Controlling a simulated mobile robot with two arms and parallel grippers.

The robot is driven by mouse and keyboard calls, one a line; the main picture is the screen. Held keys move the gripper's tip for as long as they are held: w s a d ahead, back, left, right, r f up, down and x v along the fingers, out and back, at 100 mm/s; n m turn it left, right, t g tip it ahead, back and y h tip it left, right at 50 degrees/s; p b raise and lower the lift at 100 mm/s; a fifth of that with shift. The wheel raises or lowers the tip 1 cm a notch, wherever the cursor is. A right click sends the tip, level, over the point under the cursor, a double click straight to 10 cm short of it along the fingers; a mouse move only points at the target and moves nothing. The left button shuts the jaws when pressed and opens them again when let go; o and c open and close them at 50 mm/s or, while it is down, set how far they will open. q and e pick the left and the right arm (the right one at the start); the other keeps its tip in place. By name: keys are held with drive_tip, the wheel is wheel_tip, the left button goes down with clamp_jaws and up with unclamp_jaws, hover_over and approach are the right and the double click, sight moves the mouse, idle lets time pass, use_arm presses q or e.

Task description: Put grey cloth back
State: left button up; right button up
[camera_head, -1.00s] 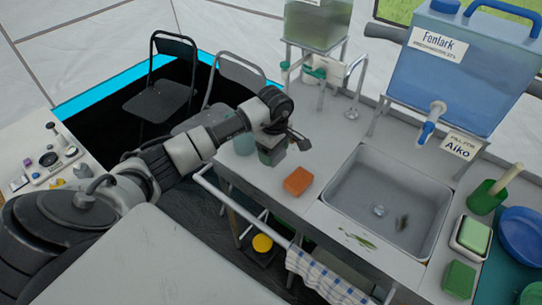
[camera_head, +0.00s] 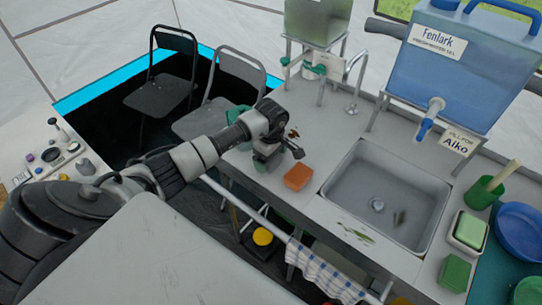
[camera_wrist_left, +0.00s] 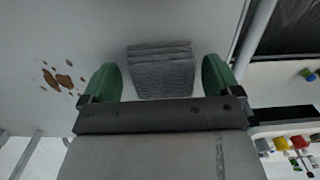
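The grey cloth (camera_wrist_left: 162,72) shows in the left wrist view as a folded, ribbed bundle lying on the pale counter. My left gripper (camera_wrist_left: 161,80) is open, with one green fingertip on each side of the cloth and a narrow gap visible on both sides. In the head view my left gripper (camera_head: 267,158) is low over the counter, left of the orange sponge; the cloth cannot be made out there. My right gripper is in neither view.
The orange sponge (camera_head: 298,177) lies close to the gripper, with the sink (camera_head: 385,195) to its right. Brown stains (camera_head: 293,132) mark the counter behind. A checked towel (camera_head: 325,272) hangs on the front rail. A green object (camera_head: 238,113) is partly behind my arm.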

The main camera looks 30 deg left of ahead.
use_arm(q)
drive_tip(key=shift+r, duration=0.55)
wheel_tip(320, 180, up, 11)
drive_tip(key=b, duration=0.1)
drive_tip(key=shift+r+b, duration=0.15)
drive_tip(key=shift+b, duration=0.2)
